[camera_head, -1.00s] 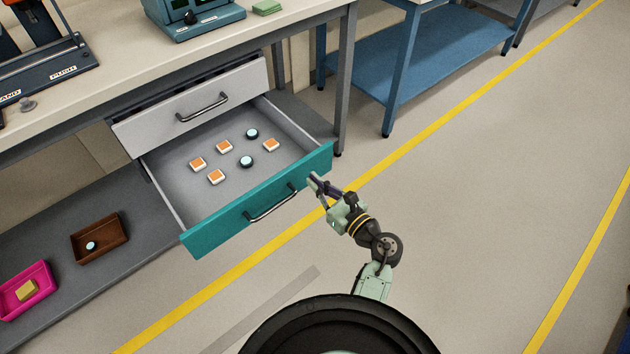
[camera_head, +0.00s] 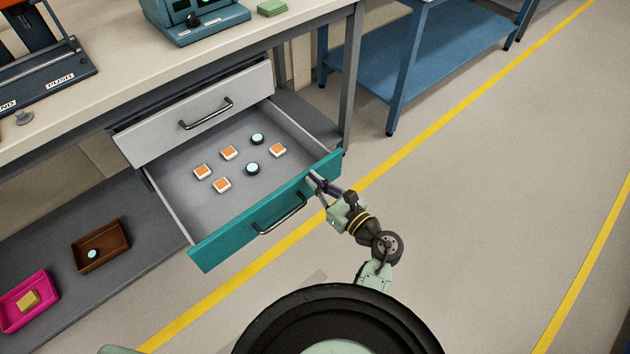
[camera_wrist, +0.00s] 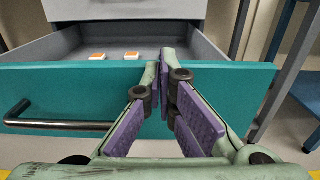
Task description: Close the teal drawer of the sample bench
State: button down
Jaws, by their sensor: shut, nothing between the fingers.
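The teal drawer (camera_head: 225,238) of the sample bench stands pulled out, with its dark bar handle (camera_head: 280,216) on the front. Several orange-and-white square samples and two dark round ones lie inside it. My gripper (camera_head: 312,179) is shut and empty, at the right part of the drawer front, to the right of the handle. In the wrist view my gripper (camera_wrist: 160,62) has its fingertips together against or just before the teal front (camera_wrist: 225,90), near its top edge. I cannot tell for certain whether they touch. The handle (camera_wrist: 55,122) shows at left there.
A grey drawer (camera_head: 195,115) sits above the teal one. A lower shelf (camera_head: 75,225) holds a brown tray (camera_head: 118,255) and a magenta tray (camera_head: 45,315). A bench leg (camera_head: 350,90) stands right of the drawer. Open floor lies to the right.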

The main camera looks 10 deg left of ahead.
jog(key=b+x, duration=0.3)
jog(key=x, duration=2.4)
jog(key=shift+w, duration=0.1)
